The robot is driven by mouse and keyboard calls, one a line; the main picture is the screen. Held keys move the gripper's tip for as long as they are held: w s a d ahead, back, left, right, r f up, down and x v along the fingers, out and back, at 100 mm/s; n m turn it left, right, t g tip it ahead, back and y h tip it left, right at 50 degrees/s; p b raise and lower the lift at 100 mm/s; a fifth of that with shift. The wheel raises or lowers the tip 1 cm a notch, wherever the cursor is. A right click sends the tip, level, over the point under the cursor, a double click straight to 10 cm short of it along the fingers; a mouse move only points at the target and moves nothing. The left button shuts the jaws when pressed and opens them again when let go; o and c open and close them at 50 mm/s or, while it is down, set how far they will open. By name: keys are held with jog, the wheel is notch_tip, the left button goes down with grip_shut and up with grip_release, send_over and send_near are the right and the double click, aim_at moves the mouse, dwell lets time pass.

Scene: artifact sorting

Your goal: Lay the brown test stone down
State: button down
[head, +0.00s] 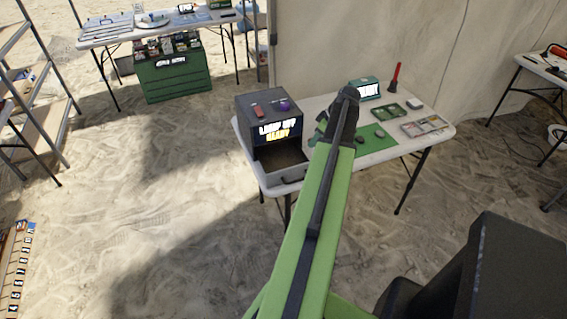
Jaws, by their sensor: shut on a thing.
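My arm reaches over the white folding table, and its dark joint hides part of the tabletop. My gripper (319,132) shows only in small part left of the arm, low over the table beside the grey box. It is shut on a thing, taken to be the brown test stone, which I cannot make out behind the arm. A green mat (373,148) lies on the table (436,126) right of the arm, with small stones on it (380,134), (360,140).
A grey box (250,112) with a lit sign and an open drawer (284,173) stands at the table's left. A teal box (366,89), a green tray (391,111), a sectioned tray (425,125) and a red-handled brush (396,77) stand behind and right of the mat.

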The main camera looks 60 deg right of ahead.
jog(key=b, duration=0.7)
send_near(283, 163)
jog(key=shift+w+d+f, duration=0.15)
jog(key=shift+w+f, duration=0.2)
jog(key=shift+w, duration=0.15)
jog(key=shift+w+d+f, duration=0.15)
jog(key=shift+w+f, duration=0.2)
jog(key=shift+w, duration=0.15)
jog(key=shift+w+a, duration=0.15)
jog(key=shift+w, duration=0.2)
notch_tip(283, 163, down, 4)
jog(key=b, duration=0.4)
jog(key=shift+f, duration=0.2)
jog(key=shift+r, duration=0.2)
jog(key=shift+f, duration=0.1)
jog(key=c, duration=0.9)
grip_release()
